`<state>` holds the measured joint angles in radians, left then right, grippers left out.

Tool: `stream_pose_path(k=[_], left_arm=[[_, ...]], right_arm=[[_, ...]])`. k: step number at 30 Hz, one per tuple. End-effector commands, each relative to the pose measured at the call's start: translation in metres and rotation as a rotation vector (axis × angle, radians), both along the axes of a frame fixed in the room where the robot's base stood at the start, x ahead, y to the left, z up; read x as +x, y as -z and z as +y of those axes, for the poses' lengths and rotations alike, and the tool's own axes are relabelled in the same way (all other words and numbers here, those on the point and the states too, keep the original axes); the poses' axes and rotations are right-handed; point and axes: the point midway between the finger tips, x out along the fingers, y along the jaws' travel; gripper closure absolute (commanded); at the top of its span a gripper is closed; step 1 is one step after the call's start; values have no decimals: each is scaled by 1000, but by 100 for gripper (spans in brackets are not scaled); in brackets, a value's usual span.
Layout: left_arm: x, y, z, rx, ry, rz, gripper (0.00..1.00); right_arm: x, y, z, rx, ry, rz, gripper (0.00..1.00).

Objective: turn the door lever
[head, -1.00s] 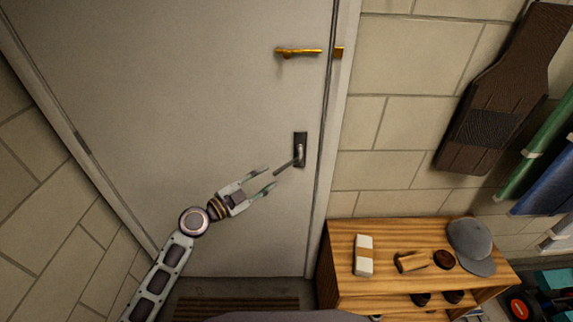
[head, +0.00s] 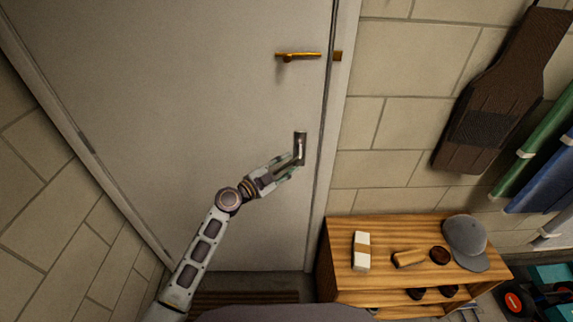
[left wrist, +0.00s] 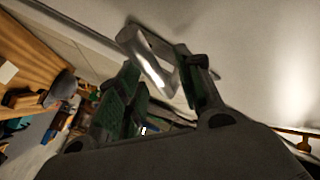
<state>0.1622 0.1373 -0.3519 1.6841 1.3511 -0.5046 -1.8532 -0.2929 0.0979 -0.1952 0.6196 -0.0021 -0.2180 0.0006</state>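The door lever (head: 299,147) sits on its plate at the right side of the pale grey door (head: 200,110). My left gripper (head: 290,163) has its fingertips at the lever, and they hide the lever's free end in the head view. In the left wrist view the shiny lever (left wrist: 148,56) shows between the two green-padded fingers of my left gripper (left wrist: 157,66). The fingers stand apart on either side of it. I cannot tell whether either finger touches it. My right gripper is not in view.
A brass latch (head: 298,56) is on the door above the lever. A wooden shelf (head: 345,285) with a white block (head: 361,251), a brush-like item and a grey cap (head: 465,243) stands at lower right. A block wall (head: 400,120) is right of the door frame.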

Motion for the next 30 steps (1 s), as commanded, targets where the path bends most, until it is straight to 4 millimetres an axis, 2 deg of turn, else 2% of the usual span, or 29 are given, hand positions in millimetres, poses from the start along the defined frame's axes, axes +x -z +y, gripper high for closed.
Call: stream_pose_path(k=[11, 14, 20, 30], left_arm=[[2, 1, -3, 1, 0, 1, 64], [2, 1, -2, 0, 1, 0, 73], [2, 1, -2, 1, 0, 1, 98], [2, 1, -2, 3, 1, 0, 100]], right_arm=[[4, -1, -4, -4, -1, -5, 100], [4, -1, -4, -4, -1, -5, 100], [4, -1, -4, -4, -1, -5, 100], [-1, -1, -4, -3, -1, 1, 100]])
